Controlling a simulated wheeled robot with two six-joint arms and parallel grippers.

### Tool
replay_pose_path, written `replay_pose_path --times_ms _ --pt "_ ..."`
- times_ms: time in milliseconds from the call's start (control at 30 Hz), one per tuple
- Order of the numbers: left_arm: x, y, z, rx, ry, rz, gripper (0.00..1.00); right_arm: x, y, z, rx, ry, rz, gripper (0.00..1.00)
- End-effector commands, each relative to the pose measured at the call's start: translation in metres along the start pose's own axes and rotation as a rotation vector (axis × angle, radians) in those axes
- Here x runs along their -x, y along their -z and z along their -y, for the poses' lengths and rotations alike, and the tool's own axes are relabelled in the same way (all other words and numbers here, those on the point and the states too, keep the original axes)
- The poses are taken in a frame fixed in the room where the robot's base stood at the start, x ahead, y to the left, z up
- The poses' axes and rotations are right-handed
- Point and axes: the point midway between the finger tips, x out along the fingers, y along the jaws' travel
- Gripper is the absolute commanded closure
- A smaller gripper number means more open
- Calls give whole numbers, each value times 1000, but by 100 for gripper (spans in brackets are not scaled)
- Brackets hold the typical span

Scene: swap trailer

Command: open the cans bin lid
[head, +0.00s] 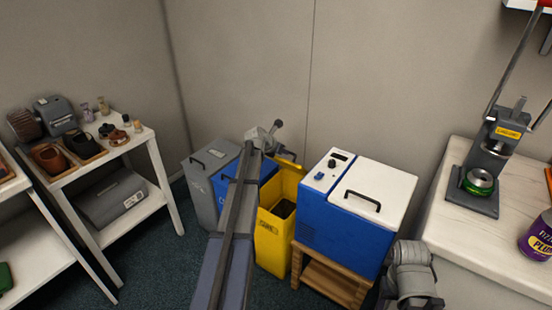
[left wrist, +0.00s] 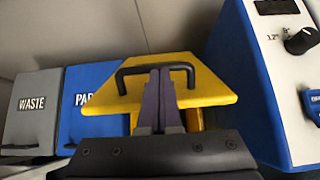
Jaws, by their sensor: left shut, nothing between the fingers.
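The yellow cans bin (head: 272,242) stands on the floor between the blue paper bin and a blue-and-white cooler box. Its opening shows, with a dark inside. Its yellow lid (head: 288,163) is raised and tilted up at the back, partly hidden by my left arm. In the left wrist view the lid (left wrist: 215,92) shows with its black handle (left wrist: 186,68). My left gripper (head: 271,134) is shut and empty. Its fingertips (left wrist: 160,76) are at the handle, overlapping it in the picture; I cannot tell whether they touch it. My right gripper's fingers do not show.
The grey waste bin (left wrist: 30,108) and blue paper bin (left wrist: 85,98) stand left of the cans bin. The cooler box (head: 340,232) sits close on its right on a wooden stand (head: 325,278). A counter (head: 475,235) with a can press (head: 490,160) is at right.

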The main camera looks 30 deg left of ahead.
Motion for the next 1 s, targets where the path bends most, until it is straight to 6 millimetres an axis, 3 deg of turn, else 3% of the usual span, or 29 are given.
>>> replay_pose_path --times_ms 33,100,400,700,1000 --pt "-2 -20 -2 -1 2 0 100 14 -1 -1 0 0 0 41" --pt "-7 -34 -1 -1 2 0 100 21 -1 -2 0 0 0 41" --pt "-28 -77 -2 -1 1 0 100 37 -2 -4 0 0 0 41" --pt "-38 -93 -2 0 0 0 100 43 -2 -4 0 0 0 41" --pt "-40 -94 -1 0 0 0 100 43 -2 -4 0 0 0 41"
